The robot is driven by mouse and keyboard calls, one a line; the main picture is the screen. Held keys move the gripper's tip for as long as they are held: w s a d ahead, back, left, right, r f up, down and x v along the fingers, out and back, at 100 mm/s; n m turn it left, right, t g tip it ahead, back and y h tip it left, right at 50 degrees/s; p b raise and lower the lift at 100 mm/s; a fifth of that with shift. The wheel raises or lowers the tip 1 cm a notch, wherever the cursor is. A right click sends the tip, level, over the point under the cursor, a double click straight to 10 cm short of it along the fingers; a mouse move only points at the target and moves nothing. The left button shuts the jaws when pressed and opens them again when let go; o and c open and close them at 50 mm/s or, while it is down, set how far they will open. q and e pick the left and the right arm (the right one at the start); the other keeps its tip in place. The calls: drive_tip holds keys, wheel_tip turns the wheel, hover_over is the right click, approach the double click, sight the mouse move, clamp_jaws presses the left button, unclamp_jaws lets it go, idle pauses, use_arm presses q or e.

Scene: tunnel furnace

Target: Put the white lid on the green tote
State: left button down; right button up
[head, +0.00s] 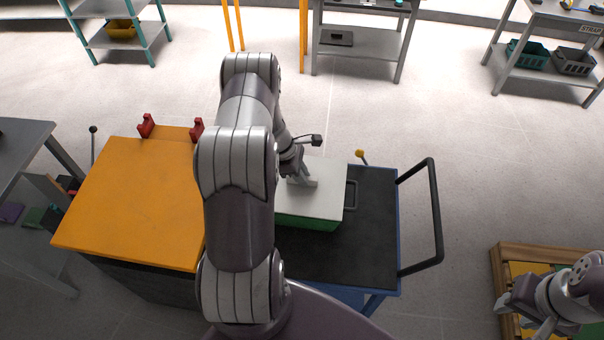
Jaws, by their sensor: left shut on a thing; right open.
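The white lid (325,189) lies over the top of the green tote (308,223); a green side shows below its front edge. I cannot tell whether the lid is fully seated, as my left arm hides its left part. The tote stands on the dark top of a blue cart (365,248). My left gripper (303,181) is at the lid's upper face, shut on the lid; the grip point is partly hidden. My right gripper (535,325) is at the bottom right, away from the tote, open and apparently empty.
An orange-topped cabinet (130,205) with red brackets stands left of the cart. The cart has a black push handle (436,215) on its right. A wooden crate (502,283) lies below my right arm.

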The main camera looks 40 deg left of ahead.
use_arm(q)
drive_tip(key=shift+f, duration=0.4)
drive_tip(key=c, duration=1.1)
unclamp_jaws()
drive_tip(key=shift+w, duration=0.1)
drive_tip(key=shift+r, duration=0.1)
